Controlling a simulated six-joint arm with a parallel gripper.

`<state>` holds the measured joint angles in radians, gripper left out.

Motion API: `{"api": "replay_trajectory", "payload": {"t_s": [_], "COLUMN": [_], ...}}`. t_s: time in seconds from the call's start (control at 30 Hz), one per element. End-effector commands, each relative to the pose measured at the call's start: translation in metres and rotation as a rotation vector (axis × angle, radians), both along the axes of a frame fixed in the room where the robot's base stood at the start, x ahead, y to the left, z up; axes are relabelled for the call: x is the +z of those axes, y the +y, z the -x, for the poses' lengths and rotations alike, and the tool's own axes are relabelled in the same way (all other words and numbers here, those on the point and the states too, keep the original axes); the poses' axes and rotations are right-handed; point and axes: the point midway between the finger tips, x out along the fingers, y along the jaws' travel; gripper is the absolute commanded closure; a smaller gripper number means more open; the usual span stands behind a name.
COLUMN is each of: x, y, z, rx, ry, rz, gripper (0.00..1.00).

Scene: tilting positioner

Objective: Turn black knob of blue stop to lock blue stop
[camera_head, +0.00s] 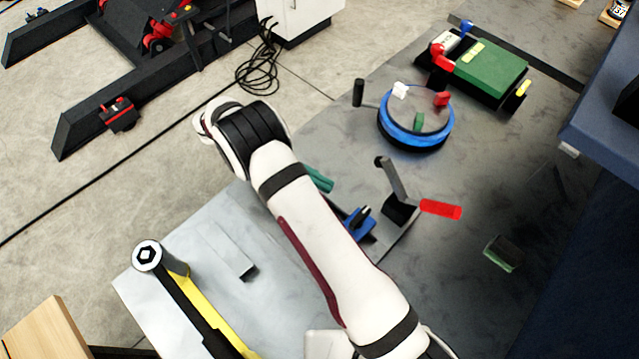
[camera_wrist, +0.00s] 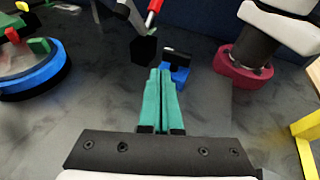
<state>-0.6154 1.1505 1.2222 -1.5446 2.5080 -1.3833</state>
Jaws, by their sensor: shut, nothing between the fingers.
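The blue stop (camera_head: 352,226) sits on the grey table, partly hidden behind my arm in the head view. Its black knob (camera_head: 363,211) shows on top. In the wrist view the blue stop (camera_wrist: 180,75) is just beyond my fingertips, with the dark knob (camera_wrist: 178,55) on it. I cannot tell the knob's turn angle. My gripper (camera_wrist: 160,74) has green fingers closed together, with nothing between them. In the head view my gripper (camera_head: 319,179) shows as a bit of green beside my arm, to the upper left of the stop. The fingers appear apart from the knob.
A lever clamp with a black base (camera_head: 400,210) and red handle (camera_head: 441,209) stands right of the stop. A blue-ringed turntable (camera_head: 415,142) with small blocks is farther back. A green box (camera_head: 492,72) lies at the back right. A yellow-and-black bar (camera_head: 205,315) lies at front left.

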Motion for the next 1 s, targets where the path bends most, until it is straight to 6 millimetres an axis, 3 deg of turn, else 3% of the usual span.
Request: {"api": "replay_trajectory", "payload": {"t_s": [0.03,0.13,0.27,0.4,0.5,0.6,0.7,0.87,1.0], "x": [0.002,0.023,0.078,0.122,0.14,0.149,0.153,0.15,0.124], "y": [0.004,-0.004,-0.044,-0.076,-0.08,-0.079,-0.077,-0.076,-0.076], "z": [-0.002,-0.006,0.001,0.033,0.053,0.063,0.066,0.066,0.067], "rx": [-0.003,-0.062,-0.321,-0.805,-1.176,-1.454,-1.592,-1.616,-1.613], "ry": [-0.006,-0.089,-0.427,-0.909,-1.186,-1.349,-1.414,-1.423,-1.419], "rz": [-0.003,-0.034,-0.143,-0.251,-0.287,-0.298,-0.297,-0.294,-0.291], "gripper": [0.91,0.73,0.5,0.5,0.5,0.5,0.5,0.5,0.5]}}
